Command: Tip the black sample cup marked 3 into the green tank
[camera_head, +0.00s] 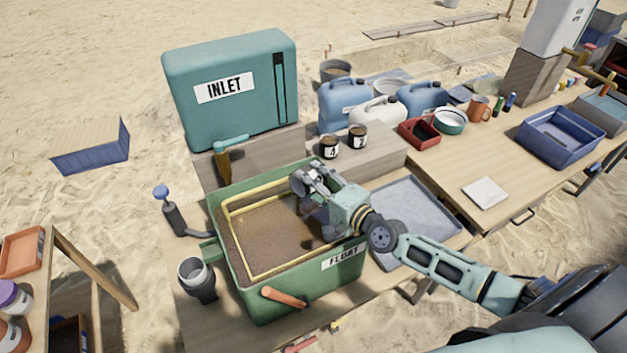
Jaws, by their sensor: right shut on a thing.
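The green tank (233,262), labelled FLOAT, stands on the near table with brown contents inside a yellow inner frame. My right gripper (309,192) reaches in from the right and is over the tank's opening, towards its right side. It is shut on a dark thing (312,211), apparently the black sample cup, mostly hidden by the fingers. I cannot read its mark or tell its tilt. Two other dark cups, marked 4 (329,147) and 2 (358,137), stand on the block behind the tank. My left gripper is not in view.
A teal INLET box (228,98) stands behind the tank. A grey tray (428,215) lies right of it, below my right arm. Blue and white jugs (378,113) stand behind the cups. A grey cylinder (197,280) stands at the tank's left front.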

